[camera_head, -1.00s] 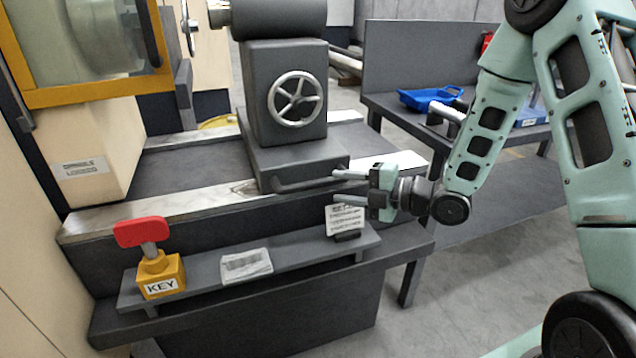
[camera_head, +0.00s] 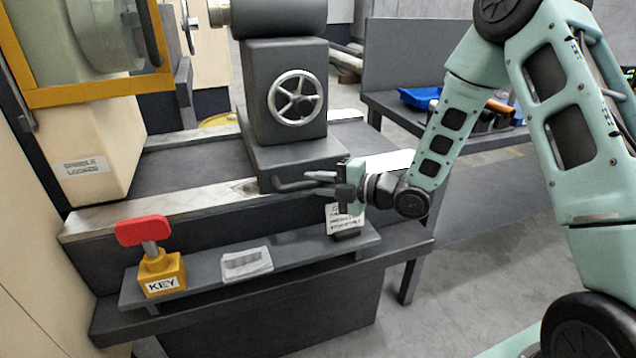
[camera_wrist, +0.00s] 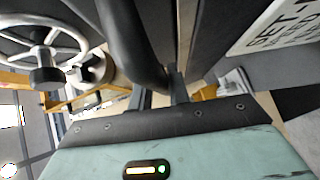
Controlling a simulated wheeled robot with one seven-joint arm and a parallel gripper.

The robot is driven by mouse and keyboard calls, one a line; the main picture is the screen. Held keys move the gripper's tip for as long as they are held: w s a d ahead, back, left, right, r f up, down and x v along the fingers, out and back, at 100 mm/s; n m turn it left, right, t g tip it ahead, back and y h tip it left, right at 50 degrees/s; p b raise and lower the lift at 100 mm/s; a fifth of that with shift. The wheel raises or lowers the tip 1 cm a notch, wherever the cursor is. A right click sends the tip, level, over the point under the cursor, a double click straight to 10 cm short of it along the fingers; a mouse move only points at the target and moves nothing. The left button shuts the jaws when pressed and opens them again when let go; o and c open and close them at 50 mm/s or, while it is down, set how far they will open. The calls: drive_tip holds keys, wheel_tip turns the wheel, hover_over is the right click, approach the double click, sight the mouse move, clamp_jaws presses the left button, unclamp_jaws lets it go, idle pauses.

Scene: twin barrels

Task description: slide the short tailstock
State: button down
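The short tailstock (camera_head: 262,100) is a dark grey block with a spoked handwheel (camera_head: 297,98), standing on the lathe bed. A dark bar handle (camera_head: 287,186) sticks out along the front of its base. The handle also shows in the wrist view (camera_wrist: 133,45), large and curved, running down between the fingers. My gripper (camera_head: 318,182) is at the handle's right end, its fingers on either side of the bar and close together; it looks shut on it. The exact contact is partly hidden. The fingers also show in the wrist view (camera_wrist: 160,92).
A ledge in front carries a yellow key block (camera_head: 162,272) with a red handle, a white label (camera_head: 246,263) and an upright card (camera_head: 345,219) just below my gripper. Bare bed ways (camera_head: 165,192) run left of the tailstock. A bench with a blue tray (camera_head: 418,97) stands behind right.

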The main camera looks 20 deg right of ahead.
drive_tip(key=d+b, duration=0.3)
drive_tip(key=d, duration=1.5)
drive_tip(key=c, duration=1.3)
unclamp_jaws()
drive_tip(key=shift+d, duration=0.15)
drive_tip(key=shift+s, duration=0.1)
drive_tip(key=v, duration=1.7)
drive_tip(key=shift+d, duration=0.15)
